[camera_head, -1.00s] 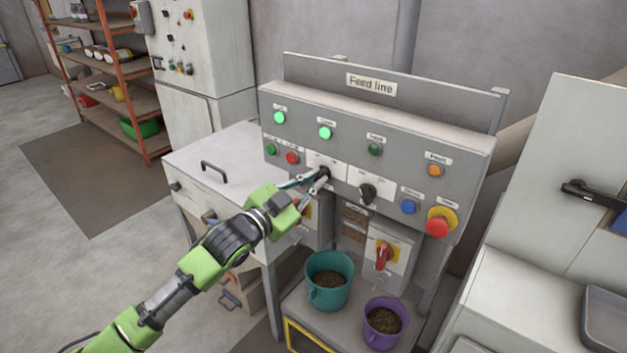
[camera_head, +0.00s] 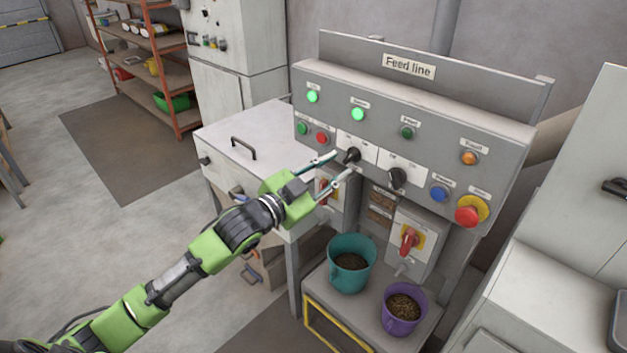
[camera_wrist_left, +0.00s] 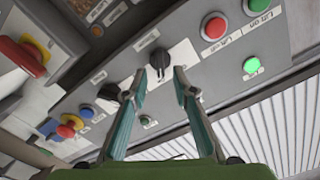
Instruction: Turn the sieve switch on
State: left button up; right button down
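The sieve switch appears to be the left black rotary knob (camera_head: 351,156) on a white plate of the grey Feed line panel (camera_head: 450,140); its label is too small to read. The knob also shows in the left wrist view (camera_wrist_left: 159,60), just beyond and between my fingertips. My left gripper (camera_head: 342,165) is open, its two fingers apart and empty, a little short of the knob. In the left wrist view the gripper (camera_wrist_left: 159,74) frames it from both sides. The two left green lamps (camera_head: 358,114) glow; the third lamp (camera_head: 407,133) is dark. My right gripper is not in view.
A second black knob (camera_head: 397,178) sits right of the first. A blue button (camera_head: 439,194) and red emergency stop (camera_head: 468,215) are further right. Below stand a red-handled switch (camera_head: 409,239), a teal bucket (camera_head: 351,277) and a purple bucket (camera_head: 401,322).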

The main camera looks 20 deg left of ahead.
pick_arm(q)
jog(key=v, duration=0.8)
jog(key=shift+s, duration=0.2)
jog(key=shift+a, duration=0.1)
